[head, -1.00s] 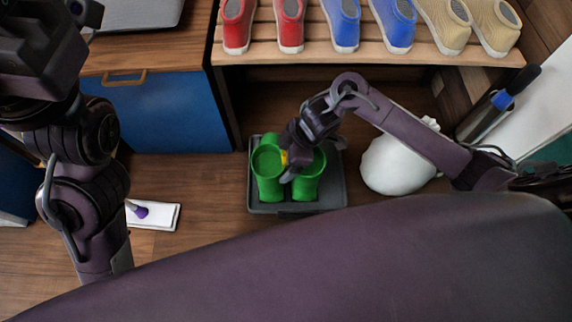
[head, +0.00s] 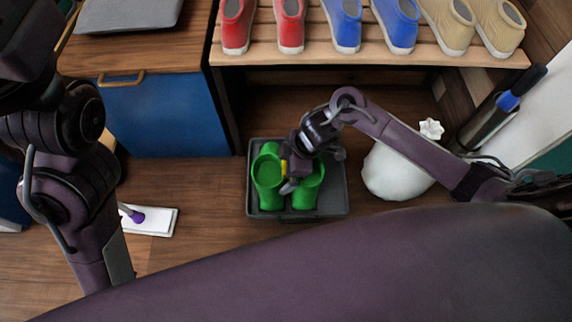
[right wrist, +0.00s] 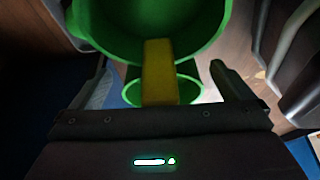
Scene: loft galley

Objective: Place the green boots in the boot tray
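The green boots (head: 268,180) stand upright side by side inside the dark grey boot tray (head: 337,190) on the wooden floor. A yellow piece (right wrist: 157,72) shows between the two boots in the right wrist view. My right gripper (head: 312,172) is low over the right boot and hides part of it. Its fingers are spread apart on either side of the yellow piece and do not appear closed on it. My left arm comes down the left side of the head view; its fingertips are not visible.
A slatted rack (head: 365,50) with red, blue and beige shoes stands behind the tray. A white rounded vessel (head: 393,175) sits close to its right. A blue cabinet (head: 165,115) stands behind left. A white mop head (head: 155,221) lies on the floor at left.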

